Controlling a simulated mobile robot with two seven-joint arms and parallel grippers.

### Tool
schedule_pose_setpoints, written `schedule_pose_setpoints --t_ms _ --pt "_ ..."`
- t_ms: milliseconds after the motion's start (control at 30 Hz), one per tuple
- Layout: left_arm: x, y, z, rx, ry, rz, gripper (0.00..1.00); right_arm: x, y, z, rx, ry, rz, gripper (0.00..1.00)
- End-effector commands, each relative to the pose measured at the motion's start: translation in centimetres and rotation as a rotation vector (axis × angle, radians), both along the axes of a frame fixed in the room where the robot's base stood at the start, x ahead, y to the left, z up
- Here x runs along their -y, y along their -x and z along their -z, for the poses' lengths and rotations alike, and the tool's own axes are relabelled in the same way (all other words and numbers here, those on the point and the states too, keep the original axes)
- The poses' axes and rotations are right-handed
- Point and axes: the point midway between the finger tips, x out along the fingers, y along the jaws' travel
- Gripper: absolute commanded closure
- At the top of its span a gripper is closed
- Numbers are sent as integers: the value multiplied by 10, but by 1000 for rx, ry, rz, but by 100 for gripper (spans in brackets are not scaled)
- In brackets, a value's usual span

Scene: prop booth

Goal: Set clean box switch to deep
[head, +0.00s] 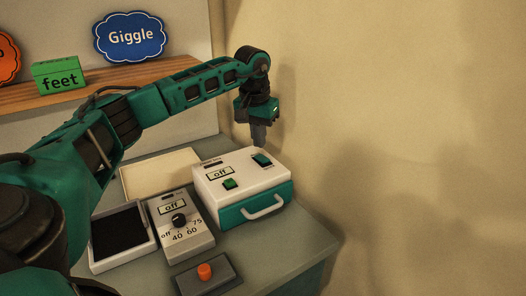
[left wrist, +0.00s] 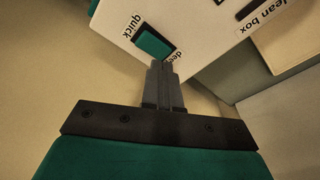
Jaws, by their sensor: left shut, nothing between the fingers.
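The clean box (head: 215,198) has a white top and a teal front with a light handle; its display reads "off". Its teal switch (head: 262,160) is at the back right of the top. In the left wrist view the switch (left wrist: 155,42) lies between the labels "quick" and "deep". My left gripper (head: 258,141) is shut and empty, pointing down just behind the switch. In the left wrist view its fingertips (left wrist: 163,66) are by the "deep" end and partly cover that label. I cannot tell whether they touch the switch or which way it is set.
A green button (head: 229,184) is on the box top. Left of the box are a dial unit (head: 187,240) reading "off" and a dark-floored tray (head: 150,246). An orange-button unit (head: 205,272) is in front. A plain wall (head: 400,120) stands close on the right.

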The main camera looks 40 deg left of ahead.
Motion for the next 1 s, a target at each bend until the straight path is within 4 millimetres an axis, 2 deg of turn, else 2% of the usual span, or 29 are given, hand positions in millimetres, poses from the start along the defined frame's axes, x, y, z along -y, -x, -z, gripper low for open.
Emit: schedule_pose_setpoints --t_ms 33,200,500,1000 --pt "0 0 -8 1 0 0 100 0 0 -7 0 0 0 100" --pt "0 0 -22 2 0 0 100 0 0 -20 0 0 0 100" --pt "0 -1 -40 3 0 0 100 0 0 -16 1 0 0 100" --pt "0 0 -42 2 0 0 100 0 0 -15 0 0 0 100"
